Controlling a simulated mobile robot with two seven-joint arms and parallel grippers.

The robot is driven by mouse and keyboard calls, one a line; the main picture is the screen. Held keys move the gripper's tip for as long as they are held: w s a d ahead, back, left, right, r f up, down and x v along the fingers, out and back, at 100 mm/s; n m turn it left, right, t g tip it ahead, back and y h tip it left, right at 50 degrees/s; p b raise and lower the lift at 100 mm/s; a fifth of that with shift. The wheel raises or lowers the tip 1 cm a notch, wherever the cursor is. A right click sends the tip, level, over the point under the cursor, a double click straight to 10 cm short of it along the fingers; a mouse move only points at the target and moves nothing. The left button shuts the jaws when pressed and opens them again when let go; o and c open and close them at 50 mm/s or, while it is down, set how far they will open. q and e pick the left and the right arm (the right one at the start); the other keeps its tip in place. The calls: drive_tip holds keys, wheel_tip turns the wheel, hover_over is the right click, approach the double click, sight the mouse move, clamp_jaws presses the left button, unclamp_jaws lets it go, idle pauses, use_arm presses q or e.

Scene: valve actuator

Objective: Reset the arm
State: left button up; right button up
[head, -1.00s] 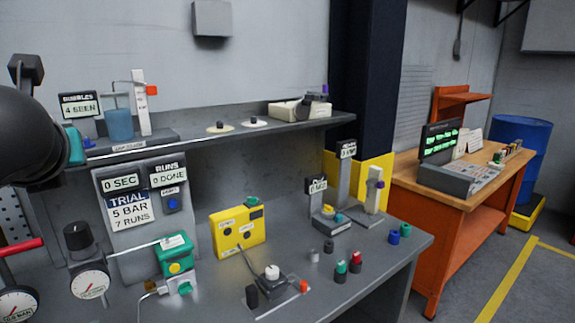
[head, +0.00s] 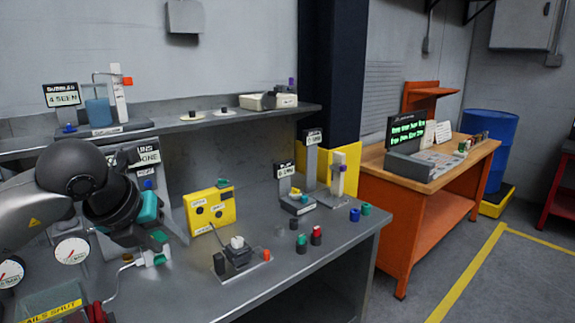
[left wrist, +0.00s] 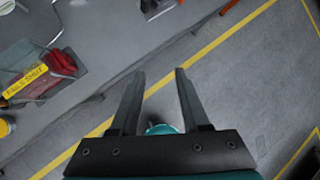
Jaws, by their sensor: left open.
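My left arm comes in from the left in the head view, and my left gripper (head: 126,228) hangs over the left part of the grey bench. In the left wrist view, its two dark fingers (left wrist: 160,76) stand apart with nothing between them. Bare floor shows beyond the tips. The fingertips are hard to make out in the head view. A yellow label reading "FAILS SHUT" (head: 52,304) is at the lower left; it also shows in the left wrist view (left wrist: 25,80), beside a red part (left wrist: 60,75). My right gripper is not in view.
The grey bench (head: 330,250) holds gauges (head: 72,250), a yellow box (head: 210,210), a small switch block (head: 238,255) and several coloured caps. My arm partly covers the trial panel. A shelf (head: 235,115) runs behind. An orange bench (head: 420,200) and blue barrel (head: 490,150) stand right.

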use_arm(q)
drive_tip(key=w+d+f+n+h+b, duration=0.3)
drive_tip(key=d+f+n+h+b, duration=0.15)
drive_tip(key=d+f+h, duration=0.9)
drive_tip(key=s+a+f+n+t+y+b, duration=0.1)
drive_tip(key=a+f+n+t+y, duration=0.25)
drive_tip(key=f+n, duration=0.85)
drive_tip(key=s+a+f+n+t+y+b, duration=0.1)
drive_tip(key=s+a+f+n+t+y, duration=0.3)
drive_tip(key=f, duration=1.4)
drive_tip(key=s+a+f+n+g+y+b, duration=0.1)
drive_tip(key=s+a+f+n+g+y, duration=0.2)
drive_tip(key=s+f, duration=0.5)
drive_tip(key=s+a+f+n+g+y, duration=0.35)
drive_tip(key=s+f, duration=0.25)
drive_tip(key=f, duration=0.5)
drive_tip(key=s+d+f+n+g+b, duration=0.1)
drive_tip(key=s+f, duration=0.4)
drive_tip(key=s, duration=0.9)
drive_tip(key=s+d+f+n+g, duration=0.2)
drive_tip(key=s+f+g, duration=0.3)
drive_tip(key=s, duration=0.9)
drive_tip(key=shift+f+n+g+y+b, duration=0.25)
drive_tip(key=shift+n+g+y+b, duration=0.15)
drive_tip(key=shift+n, duration=0.2)
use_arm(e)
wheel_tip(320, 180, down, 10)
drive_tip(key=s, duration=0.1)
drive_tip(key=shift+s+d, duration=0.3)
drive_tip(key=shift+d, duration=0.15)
